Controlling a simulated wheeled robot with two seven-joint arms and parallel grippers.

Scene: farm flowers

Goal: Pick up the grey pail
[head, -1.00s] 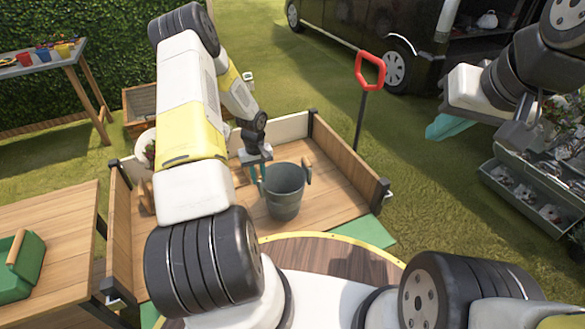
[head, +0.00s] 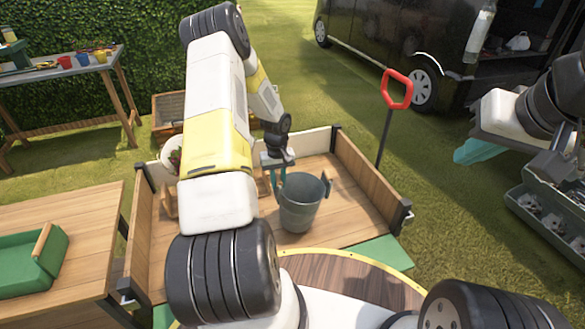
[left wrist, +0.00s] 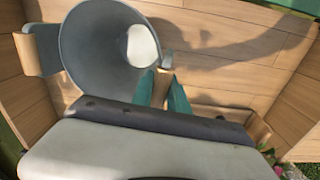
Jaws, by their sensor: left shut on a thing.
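The grey pail (head: 300,212) is over the plank floor of a wooden cart, with its open mouth up and slightly tilted. It has a wooden grip on each side. My left gripper (head: 278,182) reaches down to the pail's left side. In the left wrist view, its teal fingers (left wrist: 166,92) are closed on the near grip at the rim of the pail (left wrist: 90,60). I cannot tell for sure whether the pail's bottom is clear of the floor. My right gripper (head: 476,150) hangs empty over the grass at the right, its finger gap unclear.
The cart's side boards (head: 372,192) stand around the pail. A red-handled tool (head: 397,90) stands behind the cart's right side. A wooden table with a green carrier (head: 30,262) is at the left. Grey crates (head: 545,212) stand at the right.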

